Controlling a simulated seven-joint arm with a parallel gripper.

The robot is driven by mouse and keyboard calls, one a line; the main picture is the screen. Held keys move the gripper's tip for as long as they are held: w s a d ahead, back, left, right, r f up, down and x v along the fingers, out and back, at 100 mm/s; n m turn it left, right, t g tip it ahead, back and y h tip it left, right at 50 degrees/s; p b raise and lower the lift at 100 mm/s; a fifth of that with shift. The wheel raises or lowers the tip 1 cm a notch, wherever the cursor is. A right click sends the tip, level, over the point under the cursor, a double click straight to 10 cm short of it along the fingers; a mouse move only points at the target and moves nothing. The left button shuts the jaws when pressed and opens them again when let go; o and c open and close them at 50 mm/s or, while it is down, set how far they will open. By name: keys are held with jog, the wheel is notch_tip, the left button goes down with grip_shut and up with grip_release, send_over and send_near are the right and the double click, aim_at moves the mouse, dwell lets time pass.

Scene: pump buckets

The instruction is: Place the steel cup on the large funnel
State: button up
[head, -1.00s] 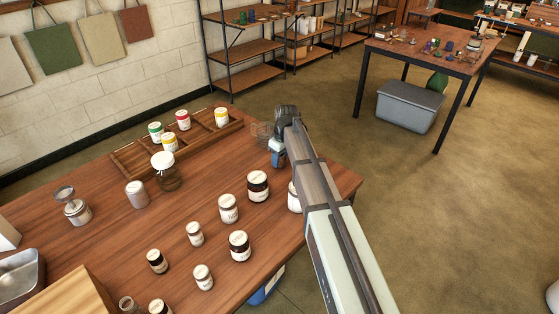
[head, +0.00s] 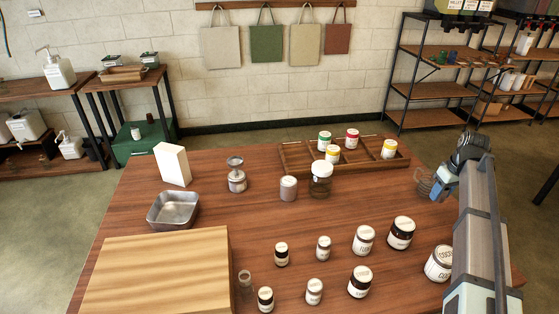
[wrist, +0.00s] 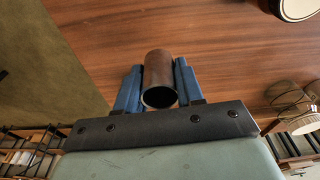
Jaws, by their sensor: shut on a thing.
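My gripper (head: 440,188) is over the far right part of the wooden table. In the wrist view, its blue fingers (wrist: 158,88) are shut on a hollow, shiny, dark cylinder, which looks like the steel cup (wrist: 159,72); its round opening faces the camera. A metal piece with a wide, shallow top, probably the large funnel (head: 236,163), stands on a small metal jar (head: 237,182) left of the table's middle. The cup is well to the right of it.
A grey metal canister (head: 288,188) and a white-lidded jar (head: 321,180) stand between funnel and gripper. A wooden tray (head: 293,158) with paint jars lies behind. Several labelled jars, a steel pan (head: 173,210) and a wooden box (head: 155,265) are nearer.

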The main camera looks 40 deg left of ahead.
jog(key=a+r+n, duration=0.2)
jog(key=a+r, duration=0.1)
jog(key=a, duration=1.6)
notch_tip(320, 180, up, 9)
jog(key=n+g, duration=0.1)
jog(key=n, duration=0.5)
send_over(233, 160)
jog(key=shift+d+f, duration=0.15)
jog(key=shift+f, duration=2.1)
jog(key=shift+d+f, duration=0.15)
jog(key=shift+f, duration=2.1)
jog(key=shift+f, duration=0.1)
jog(key=o, duration=1)
